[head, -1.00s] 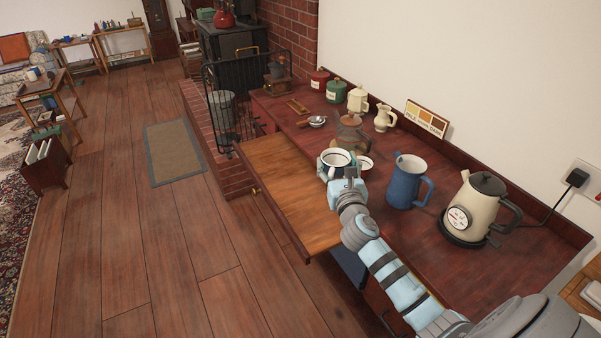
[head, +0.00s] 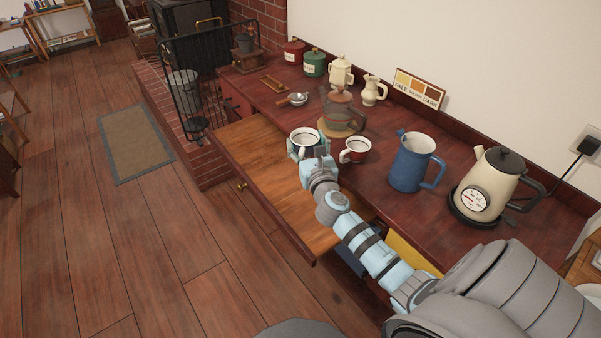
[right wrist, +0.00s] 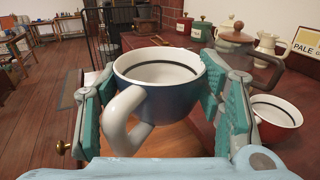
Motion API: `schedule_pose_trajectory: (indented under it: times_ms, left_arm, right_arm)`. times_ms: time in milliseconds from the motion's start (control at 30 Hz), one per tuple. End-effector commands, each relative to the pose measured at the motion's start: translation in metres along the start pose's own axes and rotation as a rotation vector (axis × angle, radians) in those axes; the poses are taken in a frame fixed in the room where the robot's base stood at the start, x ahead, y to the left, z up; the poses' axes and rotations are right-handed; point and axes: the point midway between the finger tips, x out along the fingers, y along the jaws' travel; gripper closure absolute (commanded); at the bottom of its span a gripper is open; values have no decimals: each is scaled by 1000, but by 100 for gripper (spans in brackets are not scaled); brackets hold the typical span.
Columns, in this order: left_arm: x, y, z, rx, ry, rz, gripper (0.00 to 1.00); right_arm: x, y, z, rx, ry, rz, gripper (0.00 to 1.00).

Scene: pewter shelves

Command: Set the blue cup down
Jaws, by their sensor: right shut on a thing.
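The blue cup (head: 304,136), white inside with a dark band, is upright between the fingers of my right gripper (head: 308,153). The right wrist view shows the cup (right wrist: 170,97) close up, with a teal finger pad on each side and its white handle toward the camera. In the head view it appears over the inner part of the pulled-out wooden board (head: 262,158), near the counter (head: 370,184). I cannot tell whether its base touches anything; the gripper hides it. My left gripper is not in view.
A red cup (head: 355,150) stands just right of the blue cup. Behind is a glass coffee pot (head: 341,112). A blue jug (head: 407,165) and a cream kettle (head: 490,180) stand farther right. The board's left part is bare.

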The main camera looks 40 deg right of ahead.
Motion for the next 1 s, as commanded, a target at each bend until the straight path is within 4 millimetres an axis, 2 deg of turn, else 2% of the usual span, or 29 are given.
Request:
schedule_pose_trajectory:
  times_ms: [33,100,200,367,500,567,767,933,967,1000]
  left_arm:
    - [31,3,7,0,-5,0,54]
    - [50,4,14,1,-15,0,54]
    - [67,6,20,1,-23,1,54]
    - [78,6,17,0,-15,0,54]
    - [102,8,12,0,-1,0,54]
    - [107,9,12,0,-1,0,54]
    - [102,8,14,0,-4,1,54]
    - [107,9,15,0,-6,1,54]
    - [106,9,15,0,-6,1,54]
    - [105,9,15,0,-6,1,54]
  right_arm:
    - [1,2,-38,0,2,2,78]
    - [1,3,-64,0,1,3,78]
    - [1,3,-88,1,0,4,78]
    - [1,1,-104,1,-1,1,78]
    - [1,1,-134,1,-1,0,78]
    - [1,1,-141,2,0,0,78]
    - [1,0,-136,1,-1,0,78]
    - [0,0,-141,1,-1,0,78]
    - [0,0,-140,1,-1,0,35]
    - [0,0,-140,1,-1,0,29]
